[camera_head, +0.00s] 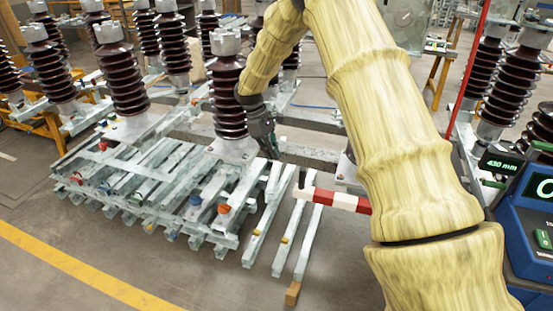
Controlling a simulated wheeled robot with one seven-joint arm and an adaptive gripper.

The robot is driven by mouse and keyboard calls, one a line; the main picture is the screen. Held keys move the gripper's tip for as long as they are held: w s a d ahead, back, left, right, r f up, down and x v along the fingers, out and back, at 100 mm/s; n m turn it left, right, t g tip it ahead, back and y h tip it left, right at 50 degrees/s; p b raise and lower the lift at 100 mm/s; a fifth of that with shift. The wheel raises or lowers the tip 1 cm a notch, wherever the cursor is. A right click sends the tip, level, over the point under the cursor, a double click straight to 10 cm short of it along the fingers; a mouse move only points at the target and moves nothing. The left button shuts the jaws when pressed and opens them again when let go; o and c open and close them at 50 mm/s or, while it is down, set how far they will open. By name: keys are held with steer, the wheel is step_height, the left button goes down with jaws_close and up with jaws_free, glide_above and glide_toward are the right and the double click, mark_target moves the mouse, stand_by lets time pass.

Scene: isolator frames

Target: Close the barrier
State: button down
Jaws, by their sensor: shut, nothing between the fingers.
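A red-and-white striped bar (335,199), which looks like the barrier, lies roughly level at mid-picture. Its left end is free, above the metal beams, and its right part is hidden behind my arm. I cannot see its hinge or post. My gripper (270,147) is dark and points down, to the left of and farther back than the bar. It is shut and empty, close beside a brown ribbed insulator (228,95), and apart from the bar. I cannot tell whether it touches the insulator.
Stacked galvanized beams (150,190) fill the lower left. Several tall insulators stand behind on metal frames. A thin red pole (467,75) rises right of my arm, near a blue device (530,225). The grey floor is free front left, beyond a yellow line (85,268).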

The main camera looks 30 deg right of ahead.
steer(key=s+d+f+p, duration=0.3)
steer(key=s+f+p, duration=0.2)
steer(key=s+f, duration=0.1)
steer(key=shift+d+f, duration=0.2)
steer(key=shift+f, duration=0.7)
steer(key=shift+s, duration=0.15)
steer(key=shift+f, duration=0.1)
